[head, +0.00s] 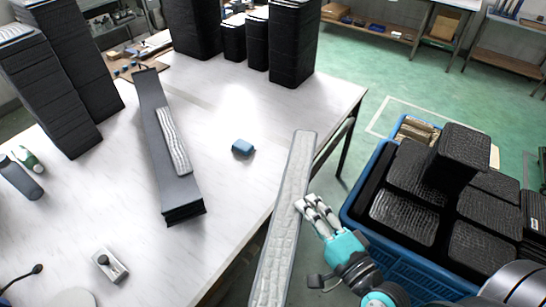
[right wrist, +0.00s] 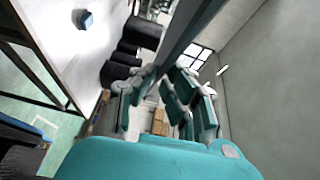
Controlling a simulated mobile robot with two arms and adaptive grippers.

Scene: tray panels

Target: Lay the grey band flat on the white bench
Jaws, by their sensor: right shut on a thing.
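The grey band (head: 283,225) is a long, straight strip with a pale, crinkled face and a darker grey edge. My right gripper (head: 306,204) is shut on its right edge, near the middle. The band is held on a slant beside the right edge of the white bench (head: 232,190), with its near end toward the bottom of the head view. In the right wrist view the band (right wrist: 188,38) runs edge-on up between the fingers of the gripper (right wrist: 160,82). My left gripper is not in view.
A dark panel stack (head: 160,135) with a pale textured strip (head: 173,141) lies on the bench. A blue block (head: 243,147) sits right of it, with bare bench around. Tall black stacks (head: 292,45) stand behind. A blue crate (head: 400,262) of black trays stands at right.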

